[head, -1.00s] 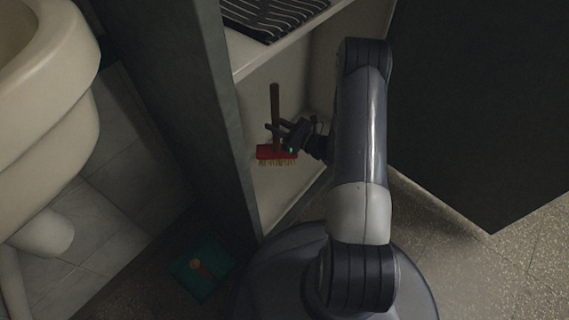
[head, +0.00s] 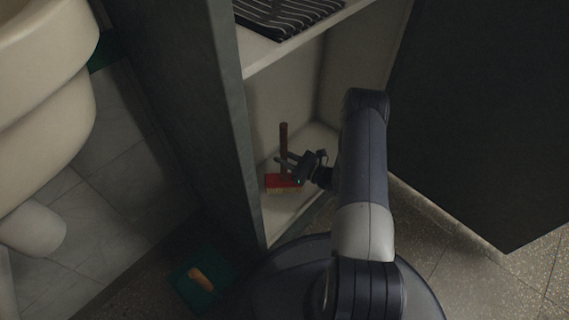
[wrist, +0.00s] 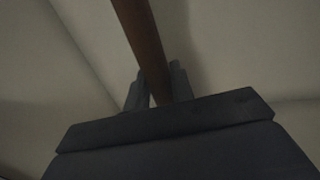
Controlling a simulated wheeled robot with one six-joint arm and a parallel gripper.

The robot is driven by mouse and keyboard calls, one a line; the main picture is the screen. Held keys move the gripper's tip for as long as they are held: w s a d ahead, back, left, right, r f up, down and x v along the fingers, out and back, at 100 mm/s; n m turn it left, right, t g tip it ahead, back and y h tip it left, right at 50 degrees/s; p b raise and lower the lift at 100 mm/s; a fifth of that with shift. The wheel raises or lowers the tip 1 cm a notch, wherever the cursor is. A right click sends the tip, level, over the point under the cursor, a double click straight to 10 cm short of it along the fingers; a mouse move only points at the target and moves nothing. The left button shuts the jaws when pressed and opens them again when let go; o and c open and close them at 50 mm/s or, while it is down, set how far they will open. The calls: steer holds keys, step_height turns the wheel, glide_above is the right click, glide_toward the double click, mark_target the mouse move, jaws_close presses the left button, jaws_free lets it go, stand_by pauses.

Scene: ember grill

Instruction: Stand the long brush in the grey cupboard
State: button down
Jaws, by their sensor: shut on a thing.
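The long brush has a brown wooden handle (head: 283,137) and a red head (head: 281,181) with pale bristles below. It is upright inside the lower compartment of the grey cupboard (head: 188,120), bristles down. I cannot tell whether the bristles touch the cupboard floor (head: 285,214). My gripper (head: 287,163) is shut on the handle, a little above the red head. In the wrist view the handle (wrist: 143,40) runs up from between the fingers (wrist: 158,88). The fingertips are partly hidden behind the gripper's body.
A shelf (head: 295,38) with a dark striped cloth (head: 285,14) is above the brush. The cupboard's open door (head: 480,120) stands at the right. A white toilet (head: 45,100) is at the left. A green item with an orange part (head: 203,281) lies on the floor.

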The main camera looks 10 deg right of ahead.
steer(key=shift+f, duration=0.8)
steer(key=c, duration=1.2)
jaws_free()
steer(key=shift+f, duration=0.15)
steer(key=p+v, duration=0.3)
steer(key=v, duration=0.9)
steer(key=shift+r+p, duration=0.2)
steer(key=shift+p, duration=0.2)
